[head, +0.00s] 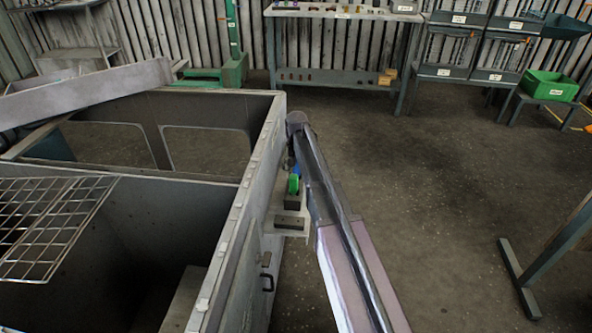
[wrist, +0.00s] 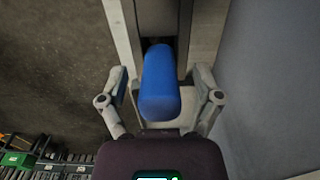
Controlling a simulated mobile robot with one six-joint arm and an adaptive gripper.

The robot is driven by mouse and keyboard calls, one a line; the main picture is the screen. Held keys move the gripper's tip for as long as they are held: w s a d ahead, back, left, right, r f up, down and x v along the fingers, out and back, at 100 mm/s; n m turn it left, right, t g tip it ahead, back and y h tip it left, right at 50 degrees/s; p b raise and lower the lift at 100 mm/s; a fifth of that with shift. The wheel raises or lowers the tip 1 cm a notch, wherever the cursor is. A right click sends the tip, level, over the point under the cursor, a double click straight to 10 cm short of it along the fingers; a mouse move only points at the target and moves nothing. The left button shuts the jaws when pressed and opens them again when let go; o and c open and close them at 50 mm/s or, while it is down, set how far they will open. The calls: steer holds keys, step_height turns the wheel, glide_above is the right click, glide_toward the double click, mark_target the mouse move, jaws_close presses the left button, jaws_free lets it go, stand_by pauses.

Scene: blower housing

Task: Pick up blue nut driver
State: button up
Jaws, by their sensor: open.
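The blue nut driver (wrist: 160,84) shows in the wrist view as a thick blue handle with a rounded end toward the camera. Its far end meets a dark slot in a grey holder; its shaft is hidden. My gripper (wrist: 160,88) is open, with one finger on each side of the handle and a visible gap on both sides. My gripper's fingers are hidden there.
The housing wall stands close on the left of my arm. A bench (head: 345,77) and bins (head: 550,86) stand farther back. Open floor lies to the right.

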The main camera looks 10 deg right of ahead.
jaws_close()
steer(key=shift+r, duration=0.2)
step_height(320, 180, up, 10)
steer(key=p, duration=1)
steer(key=shift+f, duration=0.15)
stand_by(0.6)
steer(key=c, duration=0.9)
jaws_free()
jaws_close()
step_height(320, 180, up, 12)
steer(key=p, duration=1.2)
